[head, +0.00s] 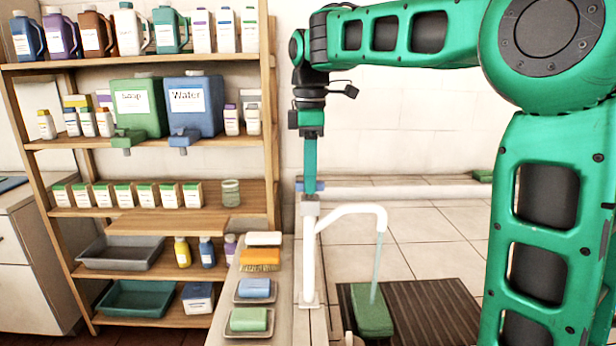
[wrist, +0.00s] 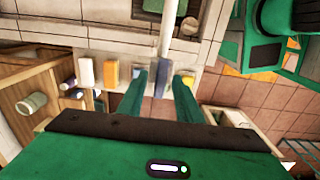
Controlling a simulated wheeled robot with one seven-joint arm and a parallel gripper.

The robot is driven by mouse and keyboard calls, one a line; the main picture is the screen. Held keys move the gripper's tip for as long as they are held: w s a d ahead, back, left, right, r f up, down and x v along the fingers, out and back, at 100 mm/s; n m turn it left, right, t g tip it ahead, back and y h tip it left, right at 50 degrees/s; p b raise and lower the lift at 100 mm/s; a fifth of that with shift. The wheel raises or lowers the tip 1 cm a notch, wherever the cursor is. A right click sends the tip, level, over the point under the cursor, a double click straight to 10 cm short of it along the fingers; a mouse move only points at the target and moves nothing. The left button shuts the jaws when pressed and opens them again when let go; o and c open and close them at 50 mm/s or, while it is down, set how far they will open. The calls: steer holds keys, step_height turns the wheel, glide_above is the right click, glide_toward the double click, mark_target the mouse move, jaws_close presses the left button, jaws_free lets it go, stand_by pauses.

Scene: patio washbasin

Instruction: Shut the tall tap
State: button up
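The tall tap (head: 309,262) is a white upright pipe with a spout that curves over to the right. A thin stream of water (head: 377,262) runs from the spout's end onto a green block. My gripper (head: 310,190) points straight down, with its fingertips right at the top of the tap, where the handle (head: 311,206) is. In the wrist view my gripper (wrist: 160,77) has its two green fingers apart, with a small dark bluish piece between them. I cannot tell whether the fingers touch the handle.
The green block (head: 372,314) lies on a dark ribbed mat (head: 430,305). Soap dishes with a blue bar (head: 254,288) and a green bar (head: 248,319) sit on the ledge left of the tap. A wooden shelf (head: 150,222) with bottles and trays stands further left.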

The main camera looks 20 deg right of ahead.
jaws_close()
steer(key=shift+d, duration=0.1)
